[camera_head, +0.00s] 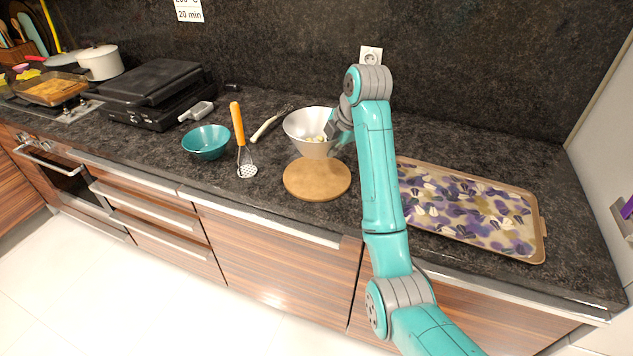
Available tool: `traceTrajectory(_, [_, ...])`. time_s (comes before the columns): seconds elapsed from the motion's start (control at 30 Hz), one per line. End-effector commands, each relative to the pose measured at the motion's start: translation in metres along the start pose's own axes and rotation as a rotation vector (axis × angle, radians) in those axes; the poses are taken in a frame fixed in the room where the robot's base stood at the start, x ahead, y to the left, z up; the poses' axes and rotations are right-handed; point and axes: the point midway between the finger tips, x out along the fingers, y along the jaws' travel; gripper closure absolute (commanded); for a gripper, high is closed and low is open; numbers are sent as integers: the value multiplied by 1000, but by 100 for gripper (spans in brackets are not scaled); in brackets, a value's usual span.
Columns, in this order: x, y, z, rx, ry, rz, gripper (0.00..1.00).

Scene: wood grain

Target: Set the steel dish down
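A steel dish (299,124), a pale cone-shaped bowl with some light pieces inside, is at the middle of the counter. Its lower part shows just above the back of a round wooden board (317,188); I cannot tell whether it touches the board or the counter. My gripper (334,130) is at the right rim of the dish. The fingers are small and partly hidden by the wrist, so their grip on the rim is not clear.
A teal bowl (207,142), an orange-handled masher (239,130) and a leek-like item (266,127) lie left of the dish. A patterned tray (543,228) is on the right. A black grill (150,92) stands at back left. The board's front is bare.

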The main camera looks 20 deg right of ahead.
Motion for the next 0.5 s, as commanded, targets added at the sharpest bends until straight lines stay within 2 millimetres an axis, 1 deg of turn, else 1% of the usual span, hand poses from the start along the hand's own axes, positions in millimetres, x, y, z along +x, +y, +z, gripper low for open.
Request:
traceTrajectory(0.03, [9,-6,0,1,1,-4,100])
traceTrajectory(0.2, [35,-18,0,0,0,-2,100])
traceTrajectory(0.3, [44,-22,0,0,0,-1,100])
traceTrajectory(0.5, [56,-28,0,1,0,-2,100])
